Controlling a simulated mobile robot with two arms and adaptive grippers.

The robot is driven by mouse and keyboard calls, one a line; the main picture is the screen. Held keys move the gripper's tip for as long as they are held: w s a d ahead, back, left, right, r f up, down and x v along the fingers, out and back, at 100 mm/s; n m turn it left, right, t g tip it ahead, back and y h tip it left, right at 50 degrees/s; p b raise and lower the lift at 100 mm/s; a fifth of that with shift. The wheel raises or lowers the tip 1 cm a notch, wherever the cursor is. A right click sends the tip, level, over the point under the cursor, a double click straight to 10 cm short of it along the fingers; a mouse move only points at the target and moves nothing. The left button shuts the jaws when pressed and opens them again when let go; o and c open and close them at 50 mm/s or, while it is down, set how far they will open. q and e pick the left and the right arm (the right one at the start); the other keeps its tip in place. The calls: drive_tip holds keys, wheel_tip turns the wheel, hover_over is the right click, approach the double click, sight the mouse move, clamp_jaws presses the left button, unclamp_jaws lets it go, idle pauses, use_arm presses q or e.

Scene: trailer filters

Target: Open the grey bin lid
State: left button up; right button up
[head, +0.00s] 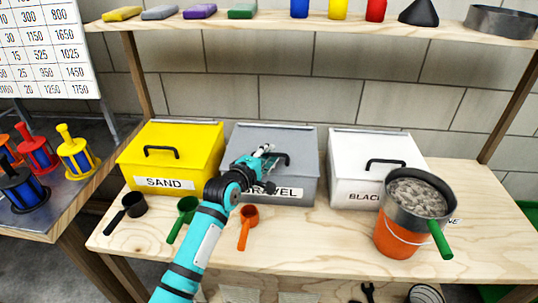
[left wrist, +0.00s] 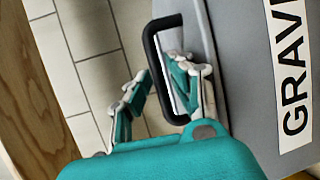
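The grey bin (head: 303,140), labelled GRAVEL, stands in the middle of the bench with its sloping lid down. It also shows in the left wrist view (left wrist: 245,75). Its black loop handle (head: 287,158) is partly hidden by my gripper in the head view. My left gripper (head: 266,152) is at the handle. In the left wrist view, the gripper (left wrist: 157,68) is open, with one finger on each side of the handle's long bar (left wrist: 156,75). I cannot tell whether either finger touches it. My right gripper is in neither view.
A yellow SAND bin (head: 195,140) stands left of the grey bin and a white bin (head: 350,147) right of it. Black, green and orange scoops (head: 247,225) lie in front. An orange bucket (head: 393,240) carries a gravel-filled sieve (head: 418,197). A shelf (head: 270,24) runs above.

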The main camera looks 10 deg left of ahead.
use_arm(q)
drive_tip(key=shift+w+d, duration=0.1)
drive_tip(key=shift+w, duration=0.15)
clamp_jaws()
idle(0.3)
